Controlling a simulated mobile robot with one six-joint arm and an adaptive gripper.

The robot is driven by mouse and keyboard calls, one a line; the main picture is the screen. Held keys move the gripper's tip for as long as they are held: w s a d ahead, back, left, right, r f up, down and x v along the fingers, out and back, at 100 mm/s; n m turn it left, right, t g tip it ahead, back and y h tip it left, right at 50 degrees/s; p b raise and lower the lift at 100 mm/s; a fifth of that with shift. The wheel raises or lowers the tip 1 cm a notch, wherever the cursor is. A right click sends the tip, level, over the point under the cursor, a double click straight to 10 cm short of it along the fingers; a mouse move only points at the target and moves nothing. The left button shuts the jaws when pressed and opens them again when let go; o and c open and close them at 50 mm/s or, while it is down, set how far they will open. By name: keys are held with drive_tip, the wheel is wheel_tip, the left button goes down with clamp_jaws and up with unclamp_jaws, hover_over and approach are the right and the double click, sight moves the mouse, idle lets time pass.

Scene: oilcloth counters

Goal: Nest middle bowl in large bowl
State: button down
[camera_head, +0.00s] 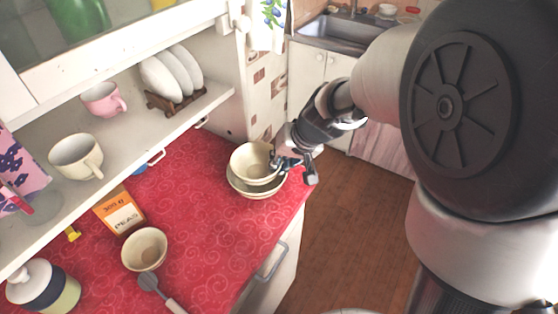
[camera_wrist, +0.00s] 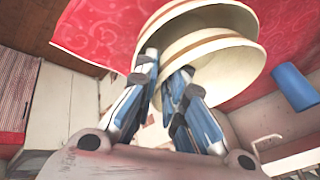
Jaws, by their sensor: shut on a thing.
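The cream middle bowl (camera_head: 252,160) is at the counter's right side in the head view. My gripper (camera_head: 290,163) is shut on its right rim. The large bowl (camera_head: 259,191) is directly below, its rim showing under the middle bowl's lower edge. The middle bowl overlaps the large bowl's opening; I cannot tell whether they touch inside. In the wrist view my gripper's fingers (camera_wrist: 167,75) straddle a bowl rim, and two cream bowls with tan bands lie close together. The large bowl's inside is mostly hidden.
A shelf above holds cups (camera_head: 76,157) and a plate rack (camera_head: 175,100). The counter's right edge is near the bowls.

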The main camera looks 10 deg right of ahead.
drive_tip(key=shift+f+b, duration=0.8)
drive_tip(key=shift+b, duration=0.2)
idle(0.8)
drive_tip(key=shift+f, duration=0.4)
idle(0.5)
drive_tip(key=c, duration=1.6)
unclamp_jaws()
drive_tip(key=v, duration=1.2)
